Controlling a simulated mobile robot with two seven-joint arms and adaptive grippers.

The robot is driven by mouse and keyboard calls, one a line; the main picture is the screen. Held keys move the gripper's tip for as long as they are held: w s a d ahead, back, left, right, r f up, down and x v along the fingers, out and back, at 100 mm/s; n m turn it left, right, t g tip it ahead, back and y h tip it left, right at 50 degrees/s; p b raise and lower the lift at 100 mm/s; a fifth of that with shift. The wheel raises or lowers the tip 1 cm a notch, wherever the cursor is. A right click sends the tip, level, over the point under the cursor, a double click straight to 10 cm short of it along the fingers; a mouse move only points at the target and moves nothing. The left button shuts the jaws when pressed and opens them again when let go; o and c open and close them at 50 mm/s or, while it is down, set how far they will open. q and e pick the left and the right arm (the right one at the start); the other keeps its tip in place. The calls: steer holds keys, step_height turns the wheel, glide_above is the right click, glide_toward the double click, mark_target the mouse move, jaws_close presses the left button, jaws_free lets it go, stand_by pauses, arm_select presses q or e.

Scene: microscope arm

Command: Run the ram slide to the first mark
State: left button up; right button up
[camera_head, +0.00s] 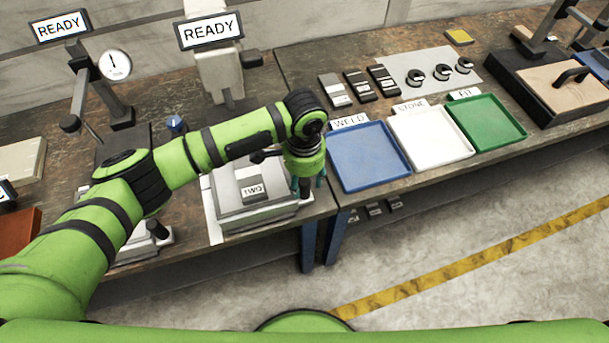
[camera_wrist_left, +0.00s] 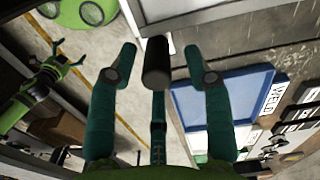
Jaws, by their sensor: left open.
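The ram slide is a grey plate (camera_head: 243,190) labelled TWO, on a pale base (camera_head: 217,229) under the second READY sign. A dark upright handle (camera_head: 305,190) stands at its right front corner. My left gripper (camera_head: 307,181) points down over this handle and partly hides it. In the left wrist view the black handle (camera_wrist_left: 157,68) sits between the spread teal fingers of my left gripper (camera_wrist_left: 160,60), with gaps on both sides. I cannot make out the slide's marks. What seems to be my right gripper (camera_wrist_left: 66,55) shows small at the wrist view's left.
A blue tray (camera_head: 369,157), a white tray (camera_head: 432,136) and a green tray (camera_head: 487,123) stand to the right. A gauge station (camera_head: 116,65) and another dark handle (camera_head: 157,229) are at the left. The floor (camera_head: 450,220) in front of the benches is clear.

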arm_select(q)
steer(key=shift+f, duration=0.2)
steer(key=shift+s+r, duration=0.1)
steer(key=shift+s, duration=0.2)
steer(key=shift+c, duration=0.4)
arm_select(e)
steer(key=shift+s, duration=0.25)
